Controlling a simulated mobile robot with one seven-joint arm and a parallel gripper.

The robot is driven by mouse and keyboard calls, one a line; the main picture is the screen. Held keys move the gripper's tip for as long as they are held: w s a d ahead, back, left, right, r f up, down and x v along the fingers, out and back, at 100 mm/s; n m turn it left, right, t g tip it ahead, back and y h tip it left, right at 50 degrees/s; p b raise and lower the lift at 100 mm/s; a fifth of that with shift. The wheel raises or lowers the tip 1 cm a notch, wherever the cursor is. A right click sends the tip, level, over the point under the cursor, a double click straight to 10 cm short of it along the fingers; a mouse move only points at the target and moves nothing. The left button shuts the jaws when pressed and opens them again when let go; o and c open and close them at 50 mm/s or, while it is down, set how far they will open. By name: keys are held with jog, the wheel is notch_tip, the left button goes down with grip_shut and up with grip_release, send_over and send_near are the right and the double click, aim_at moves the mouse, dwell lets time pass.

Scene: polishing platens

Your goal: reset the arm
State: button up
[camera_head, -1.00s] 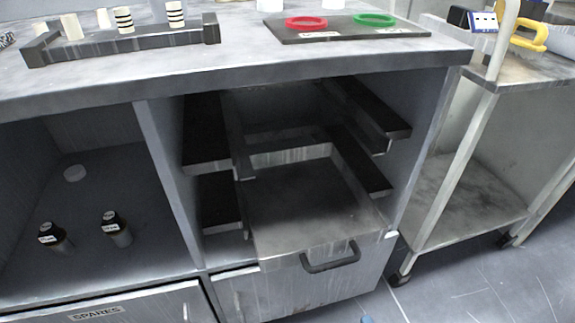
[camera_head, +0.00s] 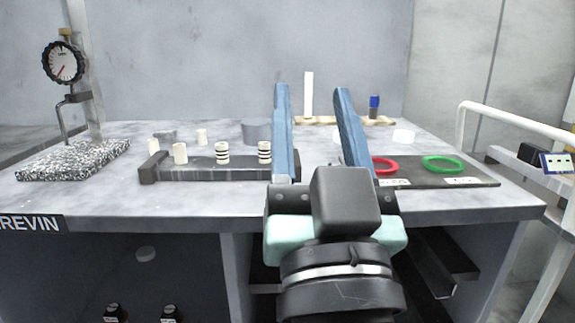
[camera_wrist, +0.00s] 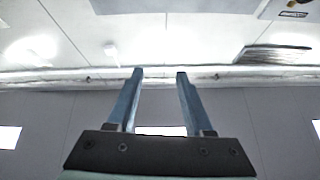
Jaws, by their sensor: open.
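My gripper (camera_head: 312,95) is in the middle of the head view, in front of the bench, with its two blue fingers pointing up. The fingers are spread apart with nothing between them. In the wrist view my gripper (camera_wrist: 159,75) shows the same open, empty fingers against the ceiling and upper wall. My gripper hides part of the bench top and of the open bay below it.
A trolley (camera_head: 515,118) stands right.

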jog(key=s+a+r+t+h, duration=0.1)
jog(key=s+a+r+t, duration=0.2)
jog(key=s+r, duration=0.55)
notch_tip(320, 180, up, 39)
jog(key=w+p, duration=0.3)
jog(key=p, duration=3.5)
jog(key=shift+d+f+n+p, duration=0.2)
jog(key=shift+d+n+p, duration=0.1)
jog(key=shift+f, duration=0.15)
